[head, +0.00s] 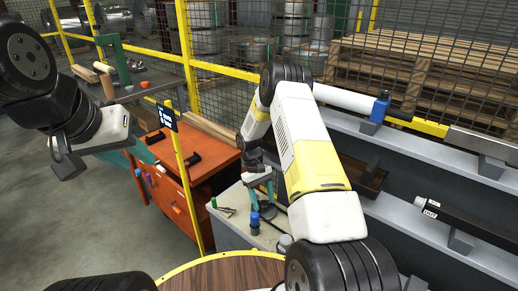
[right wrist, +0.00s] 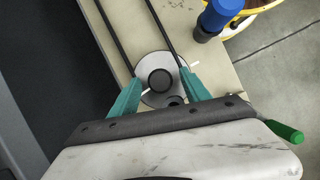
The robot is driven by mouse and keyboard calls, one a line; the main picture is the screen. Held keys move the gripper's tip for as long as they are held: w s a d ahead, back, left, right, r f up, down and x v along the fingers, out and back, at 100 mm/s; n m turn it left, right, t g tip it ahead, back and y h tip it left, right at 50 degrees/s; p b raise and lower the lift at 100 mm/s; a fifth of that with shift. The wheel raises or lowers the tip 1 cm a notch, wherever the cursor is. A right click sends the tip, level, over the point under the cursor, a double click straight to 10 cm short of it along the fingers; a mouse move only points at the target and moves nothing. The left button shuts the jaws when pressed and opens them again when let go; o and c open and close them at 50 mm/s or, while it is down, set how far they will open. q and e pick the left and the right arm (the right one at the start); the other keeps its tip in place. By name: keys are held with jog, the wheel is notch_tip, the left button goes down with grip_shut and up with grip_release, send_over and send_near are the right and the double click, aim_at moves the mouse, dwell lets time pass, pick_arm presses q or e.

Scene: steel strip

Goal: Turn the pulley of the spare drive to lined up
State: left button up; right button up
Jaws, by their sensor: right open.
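In the right wrist view the pulley is a grey disc (right wrist: 152,98) with a dark round hub, on a pale top. A short white mark shows at its left and another white mark (right wrist: 195,64) just beyond its right edge; they lie on opposite sides of the hub. My right gripper (right wrist: 160,88) is open, one teal finger on each side of the disc. I cannot tell whether they touch it. In the head view my right gripper (head: 261,184) points down over the grey bench. My left gripper (head: 140,149) is over the orange cart, its opening unclear.
Two dark lines run up from the disc. A blue-handled item (right wrist: 219,15) stands close by, and a green handle (right wrist: 283,131) lies at the edge. The orange cart (head: 190,150), yellow post (head: 187,180) and round wooden table (head: 225,274) stand around the bench.

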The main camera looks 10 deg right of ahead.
jog(key=n+h, duration=0.1)
jog(key=n, duration=0.2)
jog(key=n+t, duration=0.1)
jog(key=n, duration=0.1)
jog(key=shift+s+a+n+h, duration=0.15)
jog(key=shift+n+h, duration=0.25)
jog(key=n+t, duration=0.1)
jog(key=n, duration=0.2)
jog(key=n+t, duration=0.1)
jog(key=n, duration=0.1)
jog(key=shift+s+n+h, duration=0.15)
jog(key=shift+n+h, duration=0.25)
jog(key=s+r+m+t+y, duration=0.1)
jog(key=s+r+m, duration=0.2)
jog(key=r, duration=1.1)
jog(key=s+r+m+t+y, duration=0.1)
jog(key=s+r+m, duration=0.3)
jog(key=r, duration=1.1)
jog(key=shift+s+r+t, duration=0.2)
jog(key=shift+r+t, duration=0.1)
